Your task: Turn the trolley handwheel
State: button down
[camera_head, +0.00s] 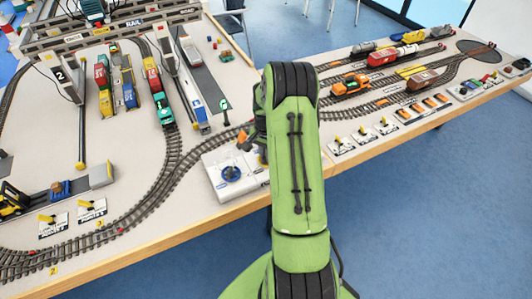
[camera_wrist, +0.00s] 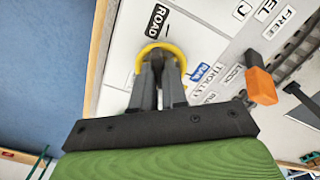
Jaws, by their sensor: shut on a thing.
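The trolley handwheel (camera_wrist: 150,46) is a yellow ring on a white panel in the wrist view. Labels reading ROAD (camera_wrist: 157,20), RAIL and TROLLEY lie beside it. My gripper (camera_wrist: 158,60) points down at the wheel and is shut on it. The fingers cover much of the wheel, so its hub and the exact grip cannot be seen. The white control panel (camera_head: 217,187) shows there to the left of the arm.
An orange lever knob (camera_wrist: 262,85) rises close to the gripper's right side in the wrist view. Model tracks and trains (camera_head: 154,85) fill the table on both sides. The table's front edge (camera_head: 180,237) runs nearby.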

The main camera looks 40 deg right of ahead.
jog(key=n+b, duration=0.1)
jog(key=n, duration=0.4)
jog(key=shift+s+d+n, duration=0.1)
jog(key=shift+n, duration=0.3)
jog(key=n, duration=0.5)
jog(key=shift+d, duration=0.1)
jog(key=shift+n, duration=0.3)
jog(key=c, duration=1.2)
grip_release()
jog(key=shift+s, duration=0.1)
jog(key=shift+o, duration=0.2)
jog(key=shift+r, duration=0.1)
notch_tip(320, 180, up, 16)
jog(key=p, duration=0.2)
jog(key=shift+f, duration=0.2)
